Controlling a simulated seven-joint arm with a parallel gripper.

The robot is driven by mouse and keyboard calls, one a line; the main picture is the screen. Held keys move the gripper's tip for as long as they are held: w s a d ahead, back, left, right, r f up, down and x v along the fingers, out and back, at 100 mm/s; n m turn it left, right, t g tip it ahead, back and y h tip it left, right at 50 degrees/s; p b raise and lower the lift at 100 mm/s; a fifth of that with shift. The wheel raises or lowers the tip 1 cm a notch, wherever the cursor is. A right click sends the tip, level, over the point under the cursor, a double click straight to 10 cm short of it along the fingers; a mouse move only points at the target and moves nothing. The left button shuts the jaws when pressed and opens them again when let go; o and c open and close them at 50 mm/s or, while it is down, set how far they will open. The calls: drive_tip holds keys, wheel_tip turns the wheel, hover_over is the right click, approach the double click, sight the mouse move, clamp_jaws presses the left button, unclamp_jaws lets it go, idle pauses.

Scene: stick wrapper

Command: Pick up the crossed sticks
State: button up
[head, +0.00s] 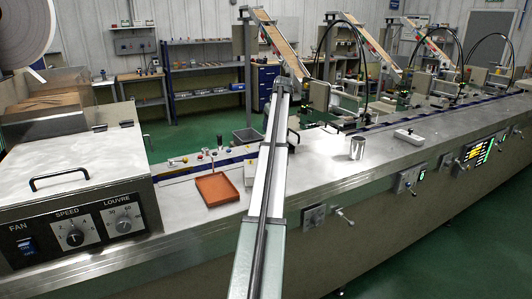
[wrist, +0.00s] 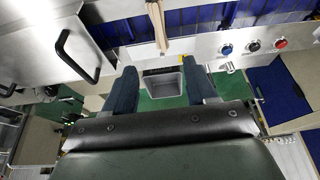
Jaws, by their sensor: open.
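In the wrist view, pale wooden sticks (wrist: 157,25) show at the top centre, close together and partly cut off by the frame's top edge. They lie by the blue slatted track; I cannot tell exactly how they cross. My gripper (wrist: 162,88) is open, with its two dark blue fingers apart and nothing between them. The sticks are above and ahead of the fingertips in this picture, apart from them. In the head view I cannot make out the sticks or my gripper.
A metal cover with a black handle (wrist: 76,55) is at the wrist view's left; coloured buttons (wrist: 253,46) are at right. A grey bin (wrist: 163,84) stands beyond the machine edge. In the head view, an orange tray (head: 218,188) and a metal can (head: 357,148) stand on the machine top.

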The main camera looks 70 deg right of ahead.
drive_tip(key=x, duration=1.3)
drive_tip(key=shift+w+d+f, duration=0.1)
drive_tip(key=shift+f, duration=0.2)
clamp_jaws()
